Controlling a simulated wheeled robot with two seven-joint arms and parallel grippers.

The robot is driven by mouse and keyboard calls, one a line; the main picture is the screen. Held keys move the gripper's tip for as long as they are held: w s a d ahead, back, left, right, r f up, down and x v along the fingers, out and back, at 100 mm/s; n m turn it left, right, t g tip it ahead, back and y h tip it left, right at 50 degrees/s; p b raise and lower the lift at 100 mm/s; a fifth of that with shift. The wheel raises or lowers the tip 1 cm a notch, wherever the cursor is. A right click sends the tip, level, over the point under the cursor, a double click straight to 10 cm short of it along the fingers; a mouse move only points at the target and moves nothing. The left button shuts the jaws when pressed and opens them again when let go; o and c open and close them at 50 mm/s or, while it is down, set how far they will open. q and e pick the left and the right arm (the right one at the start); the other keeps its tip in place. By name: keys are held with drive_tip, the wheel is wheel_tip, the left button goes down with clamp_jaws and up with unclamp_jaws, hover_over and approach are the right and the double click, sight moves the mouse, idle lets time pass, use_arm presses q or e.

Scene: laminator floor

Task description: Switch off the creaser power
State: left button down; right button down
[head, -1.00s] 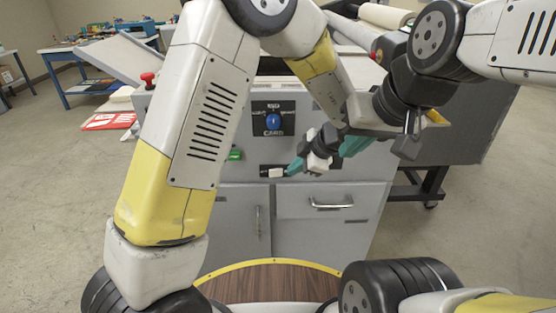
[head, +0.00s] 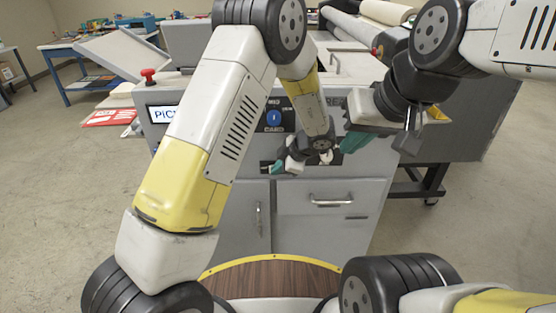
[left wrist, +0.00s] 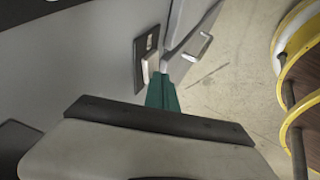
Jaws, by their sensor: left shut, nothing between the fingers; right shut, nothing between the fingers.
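The creaser is the grey cabinet machine (head: 330,225) in front of me. My right gripper (head: 350,143) is shut and empty, in front of the machine's right side.
A blue knob (head: 274,118) marked CARD sits above the switch. A red button (head: 149,75) stands on the machine's left corner. A drawer handle (head: 331,202) and a door handle (head: 259,219) stick out below. Open floor (head: 55,215) lies left.

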use_arm(q)
drive_tip(key=shift+w+a+r+m+t+h, duration=0.1)
drive_tip(key=shift+w+a+m+t+h, duration=0.25)
drive_tip(key=shift+m, duration=0.55)
drive_tip(key=shift+w+d, duration=0.15)
